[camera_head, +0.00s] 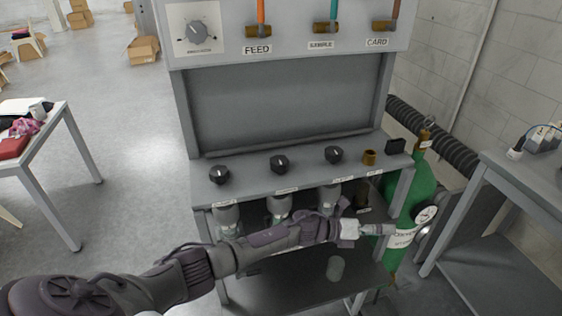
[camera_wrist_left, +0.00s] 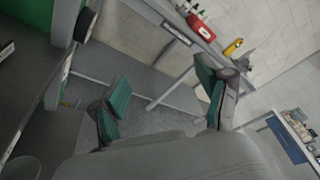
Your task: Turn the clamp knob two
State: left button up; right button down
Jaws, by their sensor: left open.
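Three black knobs sit in a row on the grey ledge of the washer: a left knob (camera_head: 219,175), a middle knob (camera_head: 279,163) and a right knob (camera_head: 333,154). The small labels below them are too small to read, so I cannot confirm which is clamp knob two. My left arm crosses in front of the lower part of the bench. My left gripper (camera_head: 377,230) is right of and below the knobs, apart from them, near the green cylinder. In the left wrist view the gripper (camera_wrist_left: 163,82) shows its teal finger pads spread wide with nothing between them. My right gripper is not seen.
Bottles (camera_head: 279,206) stand under the ledge, partly behind my arm. A green gas cylinder (camera_head: 424,190) with a gauge stands at the right. A brown fitting (camera_head: 369,157) and a black block (camera_head: 395,146) are on the ledge's right end. Tables flank the bench.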

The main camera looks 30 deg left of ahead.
pick_arm(q)
notch_tip(320, 180, up, 6)
jog(key=m+g, duration=0.5)
jog(key=m, duration=0.5)
notch_tip(320, 180, up, 16)
jog(key=f+m+g+y, duration=0.1)
jog(key=m+g+y, duration=0.4)
jog(key=m+y, duration=0.8)
send_over(280, 160)
jog(key=shift+s+r, duration=0.15)
jog(key=shift+r, duration=0.1)
jog(key=shift+a+f+m, duration=0.1)
jog(key=shift+f+m, duration=0.15)
jog(key=shift+m, duration=0.05)
notch_tip(280, 160, down, 6)
jog(key=shift+p, duration=0.7)
jog(key=shift+f, duration=0.5)
jog(key=c, duration=1.2)
